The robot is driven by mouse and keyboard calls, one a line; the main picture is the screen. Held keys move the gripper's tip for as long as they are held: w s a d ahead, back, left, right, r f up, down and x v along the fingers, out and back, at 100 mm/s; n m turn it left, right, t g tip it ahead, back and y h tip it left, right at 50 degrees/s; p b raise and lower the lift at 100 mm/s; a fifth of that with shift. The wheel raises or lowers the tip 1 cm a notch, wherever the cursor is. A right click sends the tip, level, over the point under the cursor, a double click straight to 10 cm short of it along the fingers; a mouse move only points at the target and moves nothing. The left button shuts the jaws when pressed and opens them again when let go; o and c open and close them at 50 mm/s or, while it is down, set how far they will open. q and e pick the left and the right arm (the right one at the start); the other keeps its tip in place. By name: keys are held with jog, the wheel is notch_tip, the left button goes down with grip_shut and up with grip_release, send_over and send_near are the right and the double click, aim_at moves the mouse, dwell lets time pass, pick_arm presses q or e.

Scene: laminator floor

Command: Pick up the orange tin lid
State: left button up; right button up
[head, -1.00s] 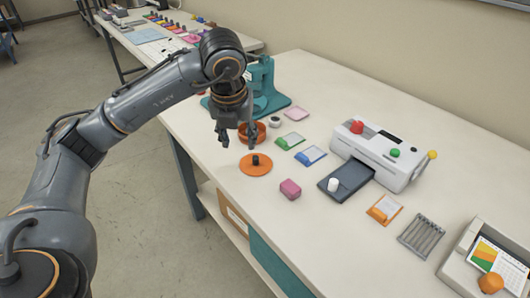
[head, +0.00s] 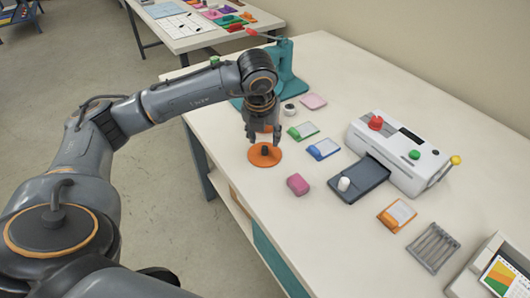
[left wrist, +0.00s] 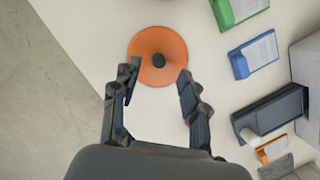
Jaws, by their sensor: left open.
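The orange tin lid (head: 261,160) is a flat orange disc with a dark knob in its middle, lying on the pale bench near its left edge. My left gripper (head: 263,138) is open and empty, pointing down just above the lid. In the left wrist view the lid (left wrist: 153,43) shows whole, knob in the centre. There the left gripper's fingertips (left wrist: 158,80) are spread at the lid's lower edge, apart from the knob. I cannot tell the exact height gap. My right gripper is not in view.
A pink block (head: 298,185) lies to the lid's lower right. A green holder (head: 303,131) and a blue holder (head: 322,149) lie to its right. Beyond are a dark tray (head: 358,182) and a white laminator (head: 400,155). A teal press (head: 288,70) stands behind the gripper.

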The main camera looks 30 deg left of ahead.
aim_at(265, 148)
pick_arm(q)
jog(key=x, duration=0.3)
jog(key=shift+s+f+p, duration=0.1)
jog(key=shift+f+p, duration=0.25)
jog(key=shift+f, duration=0.1)
jog(key=shift+a+f, duration=0.1)
jog(key=shift+f, duration=0.35)
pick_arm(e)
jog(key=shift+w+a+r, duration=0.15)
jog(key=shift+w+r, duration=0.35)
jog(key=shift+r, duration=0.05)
pick_arm(q)
grip_shut()
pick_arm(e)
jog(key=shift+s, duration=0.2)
pick_arm(q)
jog(key=shift+r, duration=0.1)
